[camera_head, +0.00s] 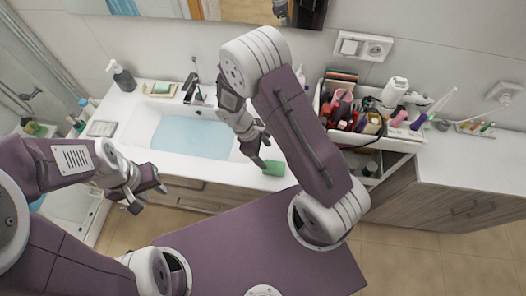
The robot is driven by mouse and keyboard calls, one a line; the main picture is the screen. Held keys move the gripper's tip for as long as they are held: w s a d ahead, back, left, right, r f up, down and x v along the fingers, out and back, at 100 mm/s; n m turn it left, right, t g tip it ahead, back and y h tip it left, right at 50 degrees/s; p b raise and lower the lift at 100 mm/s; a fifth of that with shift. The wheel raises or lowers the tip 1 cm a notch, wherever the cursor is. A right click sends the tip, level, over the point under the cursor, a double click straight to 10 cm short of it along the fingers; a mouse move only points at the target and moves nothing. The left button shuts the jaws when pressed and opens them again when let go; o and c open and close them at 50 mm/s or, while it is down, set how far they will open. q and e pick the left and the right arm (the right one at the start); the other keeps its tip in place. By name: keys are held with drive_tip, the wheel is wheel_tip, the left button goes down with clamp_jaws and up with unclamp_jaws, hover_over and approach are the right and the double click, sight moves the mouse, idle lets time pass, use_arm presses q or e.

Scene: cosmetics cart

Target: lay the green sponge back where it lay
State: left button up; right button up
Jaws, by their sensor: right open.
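The green sponge (273,168) lies on the white counter (232,175), near its front edge and right of the sink basin (193,137). My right gripper (259,153) is open, with its fingers pointing down right beside the sponge. The fingers partly overlap the sponge's left side in this view, and I cannot tell whether they touch it. My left gripper (146,195) is open and empty, in front of the counter at the left.
A cart top (325,118) crowded with cosmetics stands right of the sink. A soap bottle (121,76), a small dish (160,90) and the faucet (192,92) are at the back.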

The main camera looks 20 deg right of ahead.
drive_tip(key=s+d+r+m+t+y, duration=0.1)
drive_tip(key=s+r+m+t+y, duration=0.15)
drive_tip(key=r+m, duration=0.35)
drive_tip(key=s+r+m+t+y, duration=0.1)
drive_tip(key=s+r+m+y, duration=0.1)
drive_tip(key=s+r+m, duration=0.35)
wheel_tip(320, 180, down, 10)
drive_tip(key=w+b, duration=0.2)
drive_tip(key=b, duration=0.9)
drive_tip(key=shift+f, duration=0.25)
drive_tip(key=shift+h, duration=0.25)
